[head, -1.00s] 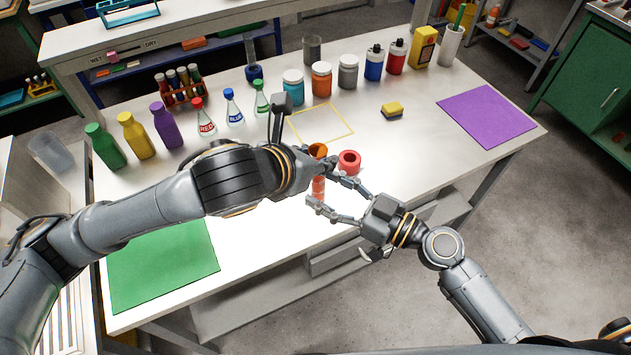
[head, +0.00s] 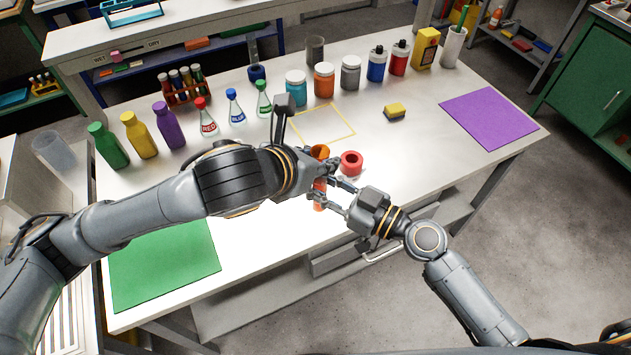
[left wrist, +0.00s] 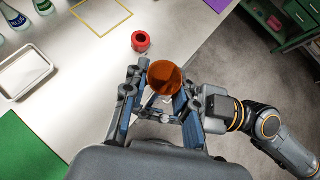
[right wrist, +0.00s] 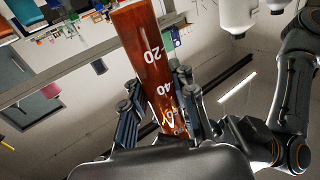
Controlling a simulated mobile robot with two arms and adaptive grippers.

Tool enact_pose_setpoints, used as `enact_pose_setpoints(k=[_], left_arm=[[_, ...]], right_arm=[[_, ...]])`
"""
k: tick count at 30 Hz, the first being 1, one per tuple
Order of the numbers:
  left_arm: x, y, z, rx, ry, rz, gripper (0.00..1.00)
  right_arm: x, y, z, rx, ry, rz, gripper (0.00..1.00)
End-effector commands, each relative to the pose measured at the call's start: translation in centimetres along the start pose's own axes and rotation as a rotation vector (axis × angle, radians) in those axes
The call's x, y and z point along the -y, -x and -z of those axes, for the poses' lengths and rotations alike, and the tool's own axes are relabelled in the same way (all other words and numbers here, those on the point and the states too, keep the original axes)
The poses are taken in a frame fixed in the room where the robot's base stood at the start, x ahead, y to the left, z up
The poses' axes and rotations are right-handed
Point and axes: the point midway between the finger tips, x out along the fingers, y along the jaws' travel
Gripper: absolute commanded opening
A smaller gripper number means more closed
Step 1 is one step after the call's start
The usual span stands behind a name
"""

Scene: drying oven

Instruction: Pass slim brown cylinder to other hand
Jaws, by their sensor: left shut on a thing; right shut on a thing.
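The slim brown cylinder (head: 319,184) is orange-brown and see-through, and stands about upright between my two hands above the table's front part. White marks such as 20 and 40 show on it in the right wrist view (right wrist: 150,60). Its round top shows in the left wrist view (left wrist: 165,77). My left gripper (head: 318,172) is shut on its upper part. My right gripper (head: 332,192) comes from the right and is shut on its lower part. The fingers hide some of the cylinder in the head view.
A red ring (head: 351,162) sits on the table just right of the hands. A yellow sponge block (head: 395,111) lies farther right. Bottles and flasks line the back. A green mat (head: 165,262) and a purple mat (head: 488,117) lie at the sides.

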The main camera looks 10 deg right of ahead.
Motion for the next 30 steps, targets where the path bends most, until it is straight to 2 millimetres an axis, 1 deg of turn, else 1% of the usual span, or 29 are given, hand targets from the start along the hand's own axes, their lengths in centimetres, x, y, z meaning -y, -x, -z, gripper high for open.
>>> enact_pose_setpoints(k=[1,2,3,5,6,7,14,17,20,27,30], left_arm=[[-0.1,0.0,-0.2,0.005,0.000,-0.001,0.00],[-0.1,-0.1,-0.2,0.006,0.000,-0.001,0.00],[-0.1,-0.1,-0.2,0.006,0.000,-0.001,0.32],[-0.1,-0.1,-0.2,0.006,0.000,-0.001,0.44],[-0.1,-0.1,-0.2,0.006,0.000,-0.001,0.52],[-0.1,-0.1,-0.2,0.005,0.000,-0.001,0.54],[-0.1,0.0,-0.1,0.004,0.000,-0.001,0.54],[-0.1,0.3,-0.1,0.004,0.000,-0.001,0.54],[-0.1,1.4,-0.2,0.006,-0.001,-0.001,0.54],[-0.1,5.4,-0.2,0.007,-0.002,-0.001,0.54],[-0.1,6.6,-0.1,0.006,-0.002,-0.002,0.54]], right_arm=[[0.5,-0.1,0.1,-0.002,-0.002,0.013,0.00],[0.6,-0.1,0.1,-0.002,-0.002,0.013,0.00],[0.6,-0.1,0.1,-0.003,-0.002,0.014,0.00],[0.6,-0.1,0.1,-0.003,-0.002,0.013,0.00],[0.5,-0.1,0.1,-0.003,-0.002,0.013,0.00],[0.5,-0.1,0.1,-0.003,-0.002,0.012,0.00],[0.4,-0.1,0.1,-0.002,-0.001,0.009,0.00],[0.3,-0.1,0.1,-0.002,-0.001,0.008,0.00],[0.3,-0.1,0.1,-0.002,-0.001,0.008,0.00],[0.3,-0.1,0.1,-0.002,-0.001,0.007,0.00],[0.3,-0.1,0.1,-0.002,-0.001,0.007,0.00]])
